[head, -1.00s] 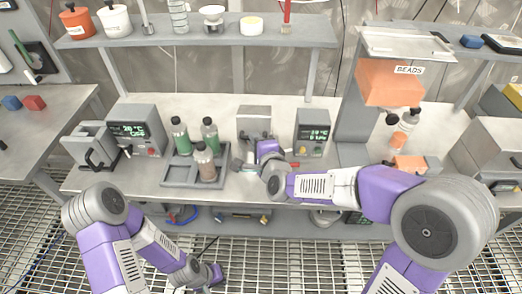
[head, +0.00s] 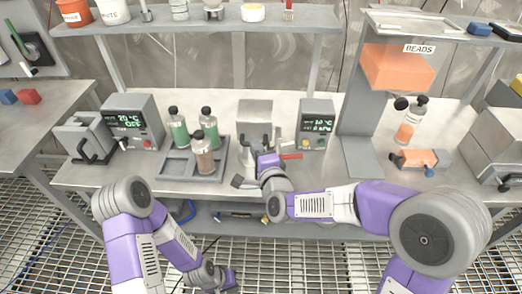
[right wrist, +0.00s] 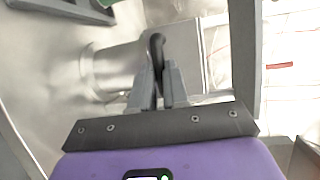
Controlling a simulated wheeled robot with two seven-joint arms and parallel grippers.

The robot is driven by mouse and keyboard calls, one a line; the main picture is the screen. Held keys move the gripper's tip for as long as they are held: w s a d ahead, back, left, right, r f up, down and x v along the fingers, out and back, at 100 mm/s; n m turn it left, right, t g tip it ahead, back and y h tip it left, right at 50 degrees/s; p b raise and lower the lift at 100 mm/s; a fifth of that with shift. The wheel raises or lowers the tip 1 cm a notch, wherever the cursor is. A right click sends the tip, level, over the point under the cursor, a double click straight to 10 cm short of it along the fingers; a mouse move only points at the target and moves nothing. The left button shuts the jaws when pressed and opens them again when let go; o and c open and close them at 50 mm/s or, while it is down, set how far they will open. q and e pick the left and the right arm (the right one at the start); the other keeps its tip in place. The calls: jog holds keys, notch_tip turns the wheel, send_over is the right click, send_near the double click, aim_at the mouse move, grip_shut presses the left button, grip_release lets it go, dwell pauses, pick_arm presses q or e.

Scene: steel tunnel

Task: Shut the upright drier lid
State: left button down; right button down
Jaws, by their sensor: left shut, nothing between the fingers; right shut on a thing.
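The drier lid (head: 255,113) is a grey panel standing up at the middle of the bench. It stands left of a grey control box (head: 317,122) with a lit display. My right gripper (head: 266,152) is in front of it, near the bench's front. In the right wrist view the right gripper (right wrist: 156,85) is shut on a dark curved handle (right wrist: 157,45), with the grey metal body behind it. The drier's lower part is partly hidden by the gripper. My left gripper (head: 228,280) is shut and empty, low in front of the bench.
A grey tray (head: 178,166) with several capped bottles stands just left of the drier. Further left are another control box (head: 130,122) and a grey unit (head: 88,135) with a dark handle. An upright stand (head: 362,120) rises at the right under an orange bead hopper (head: 397,68).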

jog(key=shift+s+d+f+g, duration=0.1)
jog(key=shift+f+g, duration=0.05)
jog(key=shift+f, duration=0.55)
jog(key=shift+s+d+f+g, duration=0.1)
jog(key=shift+f+g, duration=0.05)
jog(key=shift+f, duration=0.5)
jog(key=c, duration=1.1)
grip_release()
jog(key=shift+w+f, duration=0.1)
jog(key=shift+w, duration=0.1)
jog(key=shift+s, duration=0.15)
jog(key=v, duration=0.2)
jog(key=p+v, duration=0.1)
jog(key=v, duration=0.2)
jog(key=r+v, duration=0.1)
jog(key=v, duration=0.1)
jog(key=shift+s+a, duration=0.1)
jog(key=shift+r, duration=0.1)
